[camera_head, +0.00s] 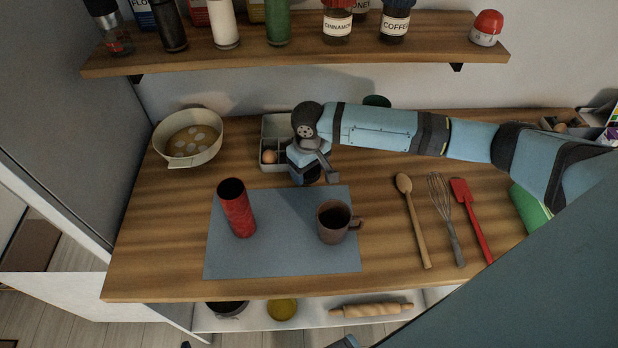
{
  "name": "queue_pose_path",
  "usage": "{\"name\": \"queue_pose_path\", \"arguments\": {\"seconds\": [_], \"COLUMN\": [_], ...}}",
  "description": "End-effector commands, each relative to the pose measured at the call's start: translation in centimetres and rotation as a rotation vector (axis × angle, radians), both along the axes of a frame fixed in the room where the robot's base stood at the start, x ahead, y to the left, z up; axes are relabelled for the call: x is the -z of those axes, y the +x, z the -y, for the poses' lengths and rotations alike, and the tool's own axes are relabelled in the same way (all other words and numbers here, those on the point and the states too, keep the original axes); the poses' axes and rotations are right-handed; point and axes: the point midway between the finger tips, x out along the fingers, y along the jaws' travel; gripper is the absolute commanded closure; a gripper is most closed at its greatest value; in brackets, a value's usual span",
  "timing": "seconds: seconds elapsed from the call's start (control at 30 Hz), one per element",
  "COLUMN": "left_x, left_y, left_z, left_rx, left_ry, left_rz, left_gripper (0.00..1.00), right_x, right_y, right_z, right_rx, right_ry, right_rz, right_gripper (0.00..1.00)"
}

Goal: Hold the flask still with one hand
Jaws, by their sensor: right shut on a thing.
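The flask (236,210), a red cylinder with a dark top, stands on the left part of the grey-blue mat (280,255). Nothing touches it. A brown mug (333,222) with dark contents stands on the mat to the right of it. My right gripper (310,176) is behind the mat's back edge, right of and behind the flask and well apart from it. It is shut on a small dark object, mostly hidden by the fingers, so I cannot tell what it is. My left gripper is not in view.
An egg box (270,158) stands beside my right gripper and a bowl (188,140) at the back left. A wooden spoon (413,220), whisk (446,220) and red spatula (471,220) lie to the right. A shelf (300,52) with jars hangs above. Counter left of the mat is clear.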

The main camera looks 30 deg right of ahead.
Motion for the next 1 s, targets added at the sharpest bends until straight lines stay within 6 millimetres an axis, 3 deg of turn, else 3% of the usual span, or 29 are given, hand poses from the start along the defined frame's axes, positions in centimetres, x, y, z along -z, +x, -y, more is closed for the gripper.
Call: {"name": "queue_pose_path", "arguments": {"seconds": [0.3, 0.5, 0.7, 1.0], "left_x": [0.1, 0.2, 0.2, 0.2], "left_y": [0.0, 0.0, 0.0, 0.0], "left_z": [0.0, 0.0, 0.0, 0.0], "left_rx": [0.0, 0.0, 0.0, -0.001], "left_ry": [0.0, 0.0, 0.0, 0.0], "left_rz": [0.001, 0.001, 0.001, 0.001], "left_gripper": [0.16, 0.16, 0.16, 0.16], "right_x": [-8.5, -12.3, -14.3, -14.8], "right_y": [0.1, 0.0, 0.1, 0.0], "right_z": [0.0, 0.0, 0.0, 0.0], "right_rx": [0.0, -0.001, 0.0, 0.0], "right_ry": [0.001, 0.001, 0.0, 0.0], "right_rz": [0.004, 0.003, 0.001, 0.0], "right_gripper": [0.52, 0.52, 0.52, 0.52]}}
